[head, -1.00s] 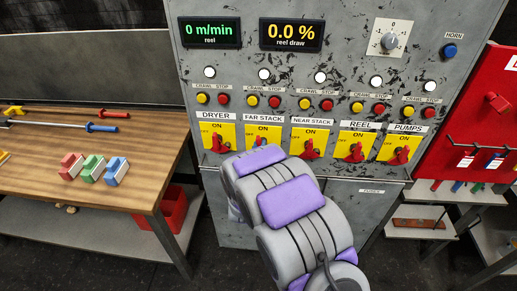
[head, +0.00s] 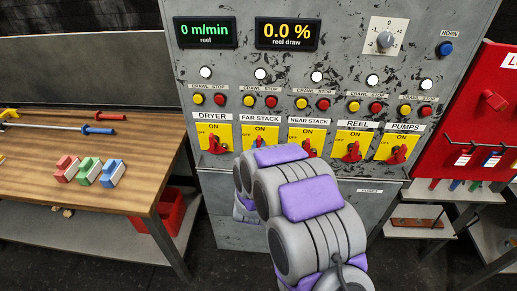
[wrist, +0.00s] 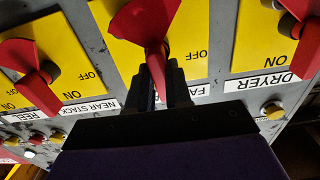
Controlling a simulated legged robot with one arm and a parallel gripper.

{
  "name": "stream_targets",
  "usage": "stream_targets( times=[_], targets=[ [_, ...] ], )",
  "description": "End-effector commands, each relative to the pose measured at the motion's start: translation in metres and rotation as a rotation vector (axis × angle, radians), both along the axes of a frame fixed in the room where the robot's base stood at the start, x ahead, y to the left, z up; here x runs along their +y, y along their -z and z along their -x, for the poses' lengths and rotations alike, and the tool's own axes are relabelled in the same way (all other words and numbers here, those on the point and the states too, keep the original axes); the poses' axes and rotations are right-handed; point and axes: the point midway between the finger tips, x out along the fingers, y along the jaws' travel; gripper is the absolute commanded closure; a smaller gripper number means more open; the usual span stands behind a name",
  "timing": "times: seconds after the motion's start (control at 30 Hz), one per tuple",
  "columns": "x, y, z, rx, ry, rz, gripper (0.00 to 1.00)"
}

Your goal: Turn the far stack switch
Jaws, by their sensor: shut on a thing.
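The far stack switch is a red handle (wrist: 160,50) on a yellow plate (head: 262,132), under the FAR STACK label in the head view. The wrist view sees the panel upside down. There my gripper (wrist: 161,80) has its black jaws shut on the handle's end, one finger on each side. The handle runs lengthwise towards the jaws. OFF shows beside it; the jaws hide the ON mark and part of the label. In the head view my grey and purple arm hides the jaws and most of the handle.
The dryer switch (head: 217,145) and near stack switch (head: 309,148) flank it closely; reel (head: 351,151) and pumps (head: 397,154) switches sit farther right. Crawl and stop buttons line the panel above. A wooden bench (head: 60,175) stands left, a red tool board (head: 490,110) right.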

Motion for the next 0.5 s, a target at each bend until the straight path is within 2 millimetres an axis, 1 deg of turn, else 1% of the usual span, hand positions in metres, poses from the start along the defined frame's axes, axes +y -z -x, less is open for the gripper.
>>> stream_targets(
  times=[0.03,0.13,0.17,0.4,0.5],
  targets=[
    [-0.0002,0.0072,0.0018,0.016,-0.001,0.003,1.00],
    [-0.0002,0.0072,0.0018,0.016,-0.001,0.003,1.00],
    [-0.0002,0.0072,0.0018,0.017,-0.001,0.003,0.78],
    [-0.0003,0.0029,0.0019,0.007,0.000,0.003,0.56],
    [-0.0010,0.0016,0.0018,0.005,0.000,0.001,0.56]
  ],
)
